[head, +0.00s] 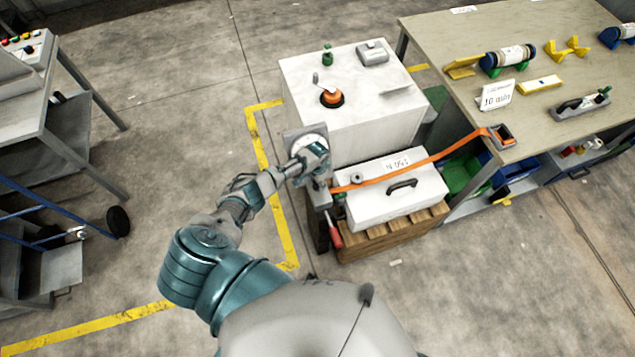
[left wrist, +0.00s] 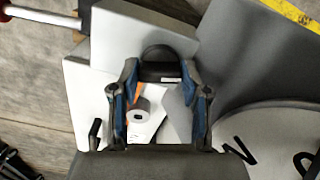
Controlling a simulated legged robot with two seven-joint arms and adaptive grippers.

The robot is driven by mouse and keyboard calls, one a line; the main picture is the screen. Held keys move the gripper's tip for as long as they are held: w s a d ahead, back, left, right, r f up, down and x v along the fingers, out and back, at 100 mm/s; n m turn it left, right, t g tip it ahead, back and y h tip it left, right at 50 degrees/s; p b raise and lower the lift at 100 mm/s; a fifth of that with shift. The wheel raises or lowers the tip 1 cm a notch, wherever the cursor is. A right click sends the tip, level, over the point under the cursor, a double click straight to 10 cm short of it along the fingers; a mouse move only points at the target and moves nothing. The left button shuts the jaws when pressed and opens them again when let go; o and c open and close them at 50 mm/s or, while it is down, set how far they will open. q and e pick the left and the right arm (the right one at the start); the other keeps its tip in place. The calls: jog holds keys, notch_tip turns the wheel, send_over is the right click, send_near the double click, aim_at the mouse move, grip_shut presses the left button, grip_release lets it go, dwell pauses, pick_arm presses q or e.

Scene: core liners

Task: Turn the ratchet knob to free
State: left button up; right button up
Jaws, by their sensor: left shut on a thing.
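My left gripper (head: 312,163) is at a grey bracket (head: 321,194) on the left side of the white lidded box (head: 372,205). In the left wrist view, the blue-and-grey fingers (left wrist: 162,92) are shut on a dark rounded piece (left wrist: 158,52), which looks like the ratchet knob. The fingers hide most of it, so its exact setting cannot be read. A pale round dial (left wrist: 268,142) with black letters lies to the right in that view. An orange strap (head: 432,162) runs over the box to a buckle on the table. My right gripper is not in view.
The box sits on a wooden pallet (head: 392,236) against a tall white cabinet (head: 352,125). A red handle (head: 335,239) hangs beside the pallet. A workbench (head: 435,32) with tools stands right, a metal cart (head: 22,112) left. The floor between is clear.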

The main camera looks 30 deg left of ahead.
pick_arm(q)
jog(key=shift+w+r+m, duration=0.1)
jog(key=shift+w+m, duration=0.1)
jog(key=shift+m, duration=1.4)
